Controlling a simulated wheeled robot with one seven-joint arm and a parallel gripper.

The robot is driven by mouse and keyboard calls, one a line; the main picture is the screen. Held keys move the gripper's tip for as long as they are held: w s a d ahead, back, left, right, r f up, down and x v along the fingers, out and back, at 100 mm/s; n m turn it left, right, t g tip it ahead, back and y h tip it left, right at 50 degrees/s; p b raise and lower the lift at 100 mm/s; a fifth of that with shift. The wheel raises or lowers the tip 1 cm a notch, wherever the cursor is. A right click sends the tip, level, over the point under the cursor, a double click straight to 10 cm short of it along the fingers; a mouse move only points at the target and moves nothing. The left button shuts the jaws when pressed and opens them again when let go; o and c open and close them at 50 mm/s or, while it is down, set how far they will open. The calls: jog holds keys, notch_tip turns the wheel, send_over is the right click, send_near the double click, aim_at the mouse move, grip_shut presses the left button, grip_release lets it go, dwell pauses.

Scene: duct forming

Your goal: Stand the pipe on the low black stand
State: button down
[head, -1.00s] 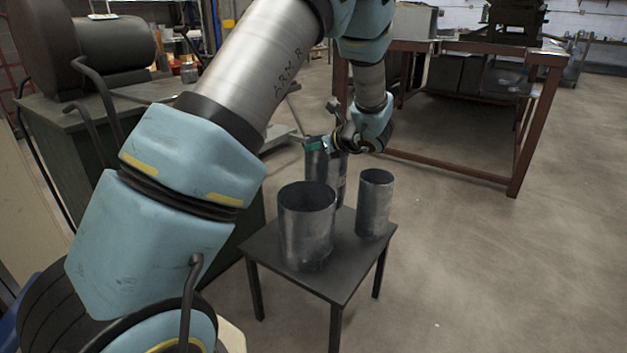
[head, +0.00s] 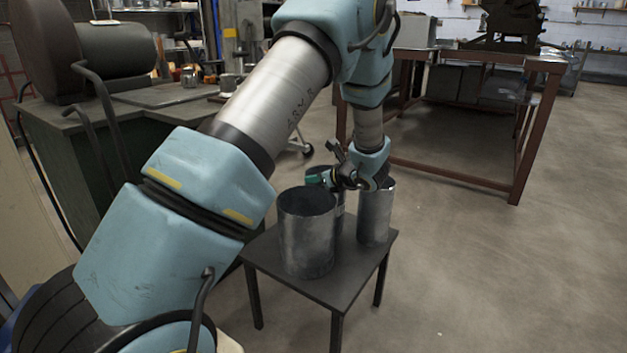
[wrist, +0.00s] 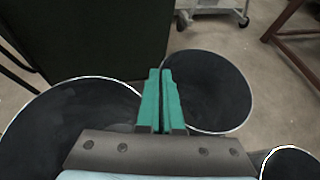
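The low black stand (head: 340,292) is in front of me in the head view. A grey metal pipe (head: 340,218) is at its back, behind a wide pipe; its lower end is hidden. My gripper (head: 317,181) is at this pipe's top rim. In the wrist view, the green fingers (wrist: 161,88) are close together over the left rim of the pipe (wrist: 212,90), appearing shut on its wall. The pipe looks upright. I cannot tell whether its bottom touches the stand.
A wide pipe (head: 307,240) stands at the stand's front left, and a slimmer pipe (head: 375,215) at its right. Both are close to the held pipe. A green-sided bench (head: 60,125) is at left, a red-framed table (head: 530,130) behind. Floor at right is clear.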

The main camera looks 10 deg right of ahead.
jog(key=c, duration=1.1)
grip_release()
